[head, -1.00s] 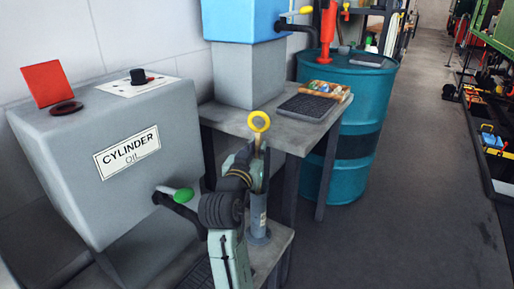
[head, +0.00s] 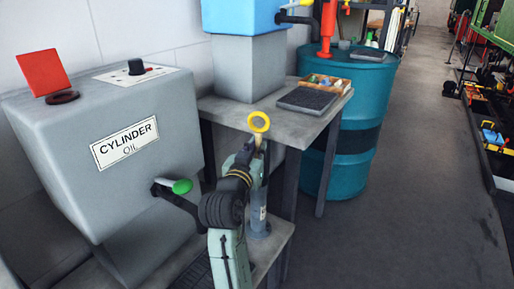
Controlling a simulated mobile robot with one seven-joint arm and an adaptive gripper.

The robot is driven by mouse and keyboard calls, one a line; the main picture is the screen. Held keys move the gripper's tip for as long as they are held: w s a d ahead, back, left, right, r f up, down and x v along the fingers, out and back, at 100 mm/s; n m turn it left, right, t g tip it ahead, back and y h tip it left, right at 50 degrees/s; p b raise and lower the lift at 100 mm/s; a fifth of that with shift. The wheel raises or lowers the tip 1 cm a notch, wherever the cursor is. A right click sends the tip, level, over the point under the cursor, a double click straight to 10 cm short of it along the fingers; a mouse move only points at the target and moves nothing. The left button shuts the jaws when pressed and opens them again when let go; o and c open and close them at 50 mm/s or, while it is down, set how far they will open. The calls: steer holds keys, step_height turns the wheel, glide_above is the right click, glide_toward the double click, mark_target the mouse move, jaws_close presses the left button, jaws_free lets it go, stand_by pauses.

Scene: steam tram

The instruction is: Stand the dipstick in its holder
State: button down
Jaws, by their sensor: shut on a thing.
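The dipstick (head: 259,122) shows its yellow ring handle at the top, in the middle of the head view. My gripper (head: 254,151) is shut on it just below the ring and holds it near upright. The holder (head: 258,213) is a grey upright tube with a pale label and a round base on the low bench. The dipstick is above and in line with the tube in the picture. My gripper and wrist hide the dipstick's lower part, so I cannot tell whether its tip is inside the tube.
A grey cylinder oil tank (head: 112,165) stands left, its green-handled tap (head: 180,187) close to my arm. Behind is a table (head: 237,112) with a black tray (head: 302,100) and a box of small items (head: 327,84).

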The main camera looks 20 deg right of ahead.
steer(key=shift+f, duration=0.1)
steer(key=c, duration=1.5)
jaws_free()
steer(key=shift+c, duration=0.2)
steer(key=shift+s+a, duration=0.1)
steer(key=shift+s, duration=0.05)
steer(key=shift+s+a+r+p, duration=0.2)
steer(key=shift+s+a, duration=0.25)
steer(key=shift+s, duration=0.15)
steer(key=shift+s+a+r+p, duration=0.25)
steer(key=shift+s+a, duration=0.2)
steer(key=shift+s, duration=0.2)
steer(key=shift+s+a+r+p, duration=0.2)
steer(key=shift+s+a, duration=0.25)
steer(key=shift+s, duration=0.15)
step_height(320, 180, up, 6)
steer(key=p, duration=0.5)
steer(key=shift+p, duration=0.3)
